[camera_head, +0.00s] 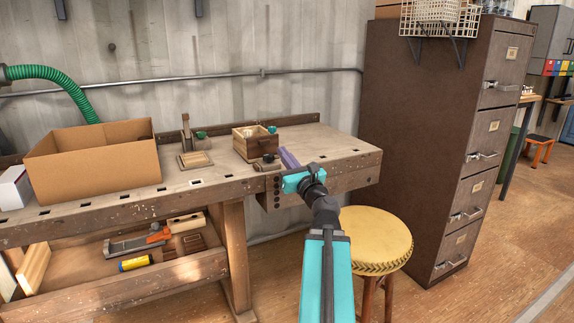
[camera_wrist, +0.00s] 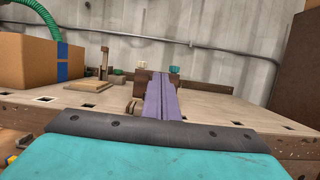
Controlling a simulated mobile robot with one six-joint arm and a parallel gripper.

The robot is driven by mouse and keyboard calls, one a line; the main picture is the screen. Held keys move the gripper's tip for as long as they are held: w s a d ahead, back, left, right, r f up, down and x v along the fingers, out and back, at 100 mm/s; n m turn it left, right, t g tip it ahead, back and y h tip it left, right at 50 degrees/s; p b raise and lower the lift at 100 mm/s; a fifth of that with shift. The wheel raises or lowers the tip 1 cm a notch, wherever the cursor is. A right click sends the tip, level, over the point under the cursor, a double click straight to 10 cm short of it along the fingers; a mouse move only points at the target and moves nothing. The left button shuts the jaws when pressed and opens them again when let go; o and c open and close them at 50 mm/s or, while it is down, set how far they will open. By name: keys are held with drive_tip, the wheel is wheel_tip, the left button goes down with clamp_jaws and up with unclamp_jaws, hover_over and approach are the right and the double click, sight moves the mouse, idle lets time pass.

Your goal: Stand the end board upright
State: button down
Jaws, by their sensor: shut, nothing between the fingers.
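My gripper (camera_head: 286,154) reaches over the bench's front edge near its right end. Its purple fingers are shut together with nothing between them, and they show in the wrist view (camera_wrist: 163,82). I cannot tell for sure which piece is the end board. A wooden stand with an upright post (camera_head: 186,132) and a flat light base (camera_head: 195,160) is on the bench left of my gripper; it also shows in the wrist view (camera_wrist: 104,62). A small wooden box (camera_head: 247,147) stands just left of the fingers, partly hidden behind them in the wrist view. A low dark piece (camera_head: 267,164) lies before it.
A large cardboard box (camera_head: 95,168) fills the bench's left part. The workbench (camera_head: 340,150) is clear on its right. A yellow stool (camera_head: 375,238) and a tall brown cabinet (camera_head: 420,130) stand right of it. Tools lie on the lower shelf (camera_head: 190,268).

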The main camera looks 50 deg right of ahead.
drive_tip(key=shift+b+v, duration=0.9)
drive_tip(key=shift+b, duration=2.7)
drive_tip(key=shift+s+a+r+b, duration=0.1)
drive_tip(key=shift+s+r+b, duration=0.15)
drive_tip(key=shift+b, duration=0.6)
drive_tip(key=shift+s, duration=0.1)
